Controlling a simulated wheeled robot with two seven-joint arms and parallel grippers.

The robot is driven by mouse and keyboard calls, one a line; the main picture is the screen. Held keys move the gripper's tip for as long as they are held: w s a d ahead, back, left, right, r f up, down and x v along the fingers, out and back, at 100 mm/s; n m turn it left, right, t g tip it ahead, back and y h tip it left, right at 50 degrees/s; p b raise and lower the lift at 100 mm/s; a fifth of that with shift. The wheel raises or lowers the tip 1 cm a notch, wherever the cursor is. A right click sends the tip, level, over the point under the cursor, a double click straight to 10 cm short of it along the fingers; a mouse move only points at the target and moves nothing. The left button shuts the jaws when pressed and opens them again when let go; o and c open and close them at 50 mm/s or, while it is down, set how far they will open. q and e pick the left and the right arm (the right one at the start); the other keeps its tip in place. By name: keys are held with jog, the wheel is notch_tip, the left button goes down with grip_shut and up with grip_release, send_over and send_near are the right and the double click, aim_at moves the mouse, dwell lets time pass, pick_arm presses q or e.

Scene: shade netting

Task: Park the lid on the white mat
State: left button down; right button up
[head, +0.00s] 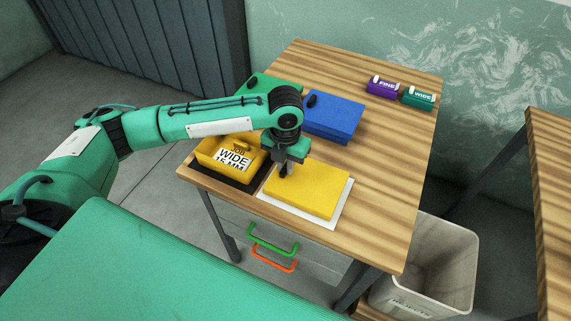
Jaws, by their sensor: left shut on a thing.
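The yellow lid (312,192) is a flat slab over the white mat (342,205). The mat's white edge shows along the lid's front and right sides. I cannot tell whether the lid touches the mat or is just above it. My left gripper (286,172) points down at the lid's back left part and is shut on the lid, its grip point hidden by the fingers. An open yellow box (206,158) with a "WIDE 15 MM" label stands on a black mat (235,183) to the left. My right gripper is not in view.
A blue box (335,117) with a dark knob stands behind the lid. A green box (262,84) is partly hidden by my arm. Purple "FINE" (382,86) and green "WIDE" (419,97) rolls lie at the back right. The wooden table's (395,165) right side is clear. A bin (430,265) stands below.

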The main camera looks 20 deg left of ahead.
pick_arm(q)
jog(key=shift+f, duration=0.6)
jog(key=c, duration=1.4)
grip_release()
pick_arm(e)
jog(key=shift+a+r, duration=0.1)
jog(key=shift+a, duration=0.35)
